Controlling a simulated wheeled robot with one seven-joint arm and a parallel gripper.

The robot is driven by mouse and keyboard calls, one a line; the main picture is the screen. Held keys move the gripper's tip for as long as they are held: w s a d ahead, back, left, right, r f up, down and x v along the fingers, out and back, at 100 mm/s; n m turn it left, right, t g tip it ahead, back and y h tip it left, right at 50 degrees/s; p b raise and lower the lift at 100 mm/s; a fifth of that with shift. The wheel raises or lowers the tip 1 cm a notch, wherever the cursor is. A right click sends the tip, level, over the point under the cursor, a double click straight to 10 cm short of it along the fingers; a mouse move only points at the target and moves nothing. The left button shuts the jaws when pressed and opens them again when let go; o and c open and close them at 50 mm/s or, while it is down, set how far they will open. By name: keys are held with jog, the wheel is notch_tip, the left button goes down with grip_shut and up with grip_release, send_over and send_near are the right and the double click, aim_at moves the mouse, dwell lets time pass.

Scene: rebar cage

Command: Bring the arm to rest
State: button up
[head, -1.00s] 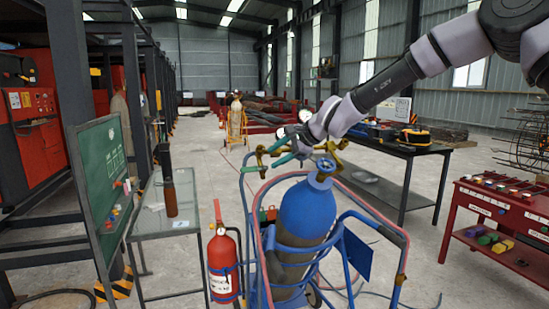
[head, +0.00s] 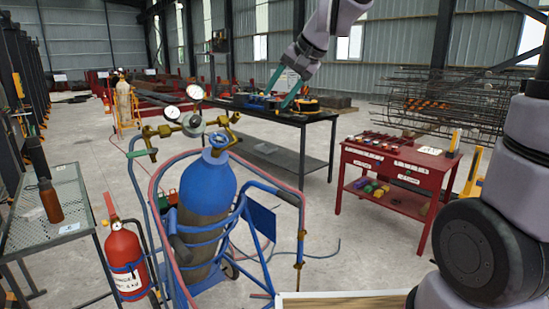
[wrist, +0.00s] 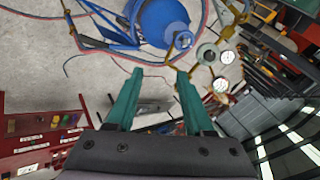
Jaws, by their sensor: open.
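My gripper (head: 284,89) is in the upper middle of the head view, its two teal fingers spread apart with nothing between them. In the wrist view the fingers of my gripper (wrist: 158,92) are also apart and empty. My arm comes in from the right side of the head view and goes out of frame at the top. In the head view the gripper appears above and to the right of the blue gas cylinder (head: 207,185), clear of it. The cylinder (wrist: 160,22) shows at the top of the wrist view.
The cylinder stands in a blue cart (head: 272,190) with brass regulators and gauges (head: 195,120). A fire extinguisher (head: 125,258) is left of it. A dark workbench (head: 302,118) stands behind, a red table (head: 400,163) at right. Open floor lies between cart and red table.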

jog(key=s+d+h, duration=0.2)
jog(key=s+d, duration=0.6)
jog(key=d, duration=0.4)
jog(key=s+d+m+t+h, duration=0.1)
jog(key=s+d+h, duration=0.1)
jog(key=s+d, duration=0.7)
jog(key=d, duration=0.2)
jog(key=shift+d+r, duration=0.2)
jog(key=shift+d, duration=0.15)
